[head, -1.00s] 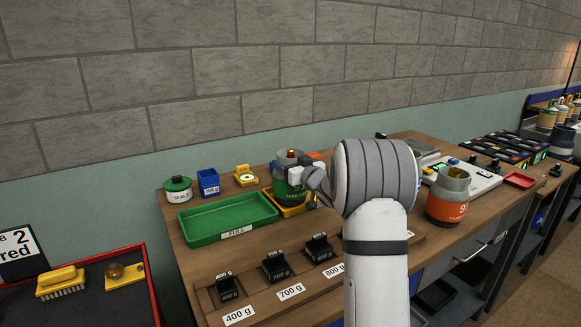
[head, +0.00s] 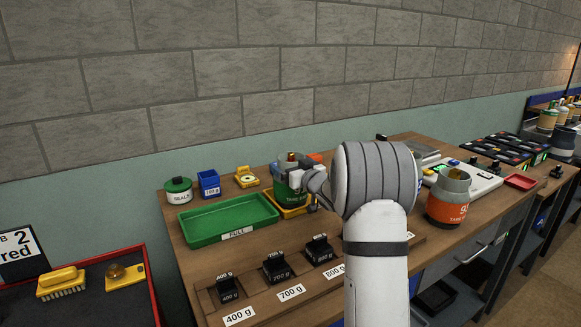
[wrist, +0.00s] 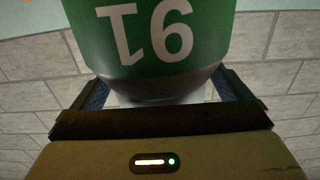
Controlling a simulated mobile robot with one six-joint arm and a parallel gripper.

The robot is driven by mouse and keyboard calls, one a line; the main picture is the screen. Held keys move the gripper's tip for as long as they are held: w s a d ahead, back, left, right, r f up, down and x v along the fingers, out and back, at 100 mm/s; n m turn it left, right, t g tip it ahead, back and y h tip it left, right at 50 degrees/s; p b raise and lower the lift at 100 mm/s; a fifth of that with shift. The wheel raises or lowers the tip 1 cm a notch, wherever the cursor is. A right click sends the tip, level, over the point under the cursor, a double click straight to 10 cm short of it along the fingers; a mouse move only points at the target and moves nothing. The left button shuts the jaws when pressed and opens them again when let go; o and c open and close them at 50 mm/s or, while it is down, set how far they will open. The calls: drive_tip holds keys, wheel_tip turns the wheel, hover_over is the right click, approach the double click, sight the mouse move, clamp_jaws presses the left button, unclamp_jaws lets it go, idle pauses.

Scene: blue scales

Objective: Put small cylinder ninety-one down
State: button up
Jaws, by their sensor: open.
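Small cylinder ninety-one (head: 284,188) is grey with a green band and a brass-coloured top. It is upright at the yellow tray (head: 301,211) behind the row of black weights; its base is partly hidden, so I cannot tell the contact exactly. In the wrist view the green band of the cylinder (wrist: 158,35) shows its number upside down. My gripper (head: 303,181) is at the cylinder's right side in the head view. In the wrist view my gripper (wrist: 160,92) is open, with one finger on each side of the cylinder.
A green tray (head: 190,236) lies left of the cylinder. Black weights (head: 275,266) stand in front. A grey and orange cylinder (head: 447,210) stands right of my arm. A seals pot (head: 178,191), a blue box (head: 209,184) and a yellow item (head: 247,178) stand behind.

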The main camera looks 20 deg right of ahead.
drive_tip(key=s+d, duration=0.2)
drive_tip(key=s, duration=0.9)
drive_tip(key=shift+s+d+b, duration=0.15)
drive_tip(key=shift+s+b, duration=0.2)
drive_tip(key=shift+b, duration=0.05)
